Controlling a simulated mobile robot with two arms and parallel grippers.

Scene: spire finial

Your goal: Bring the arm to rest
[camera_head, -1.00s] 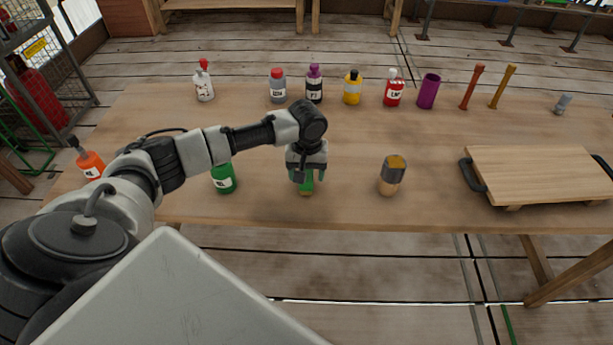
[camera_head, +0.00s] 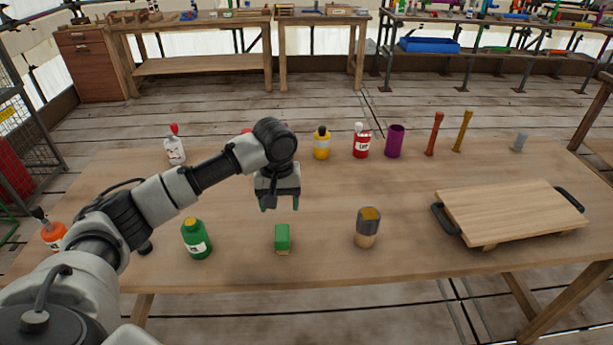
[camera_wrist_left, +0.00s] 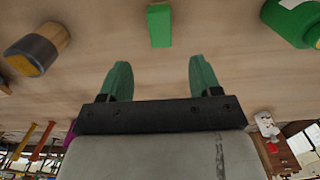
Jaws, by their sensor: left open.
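My left gripper (camera_head: 280,203) hangs above the table (camera_head: 330,265), open and empty, with its green fingers apart. It also shows in the left wrist view (camera_wrist_left: 160,82). A green block (camera_head: 282,238) stands on the table below and in front of the gripper, apart from it. The block also shows beyond the fingertips in the left wrist view (camera_wrist_left: 159,26). My left arm reaches in from the lower left. My right gripper is not in view.
A green bottle (camera_head: 196,238) stands left of the block and a grey-and-wood cylinder (camera_head: 368,228) right of it. A wooden board with black handles (camera_head: 512,212) lies at right. Red (camera_head: 361,141) and yellow (camera_head: 321,143) bottles and a purple cup (camera_head: 394,141) line the back; the arm hides others.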

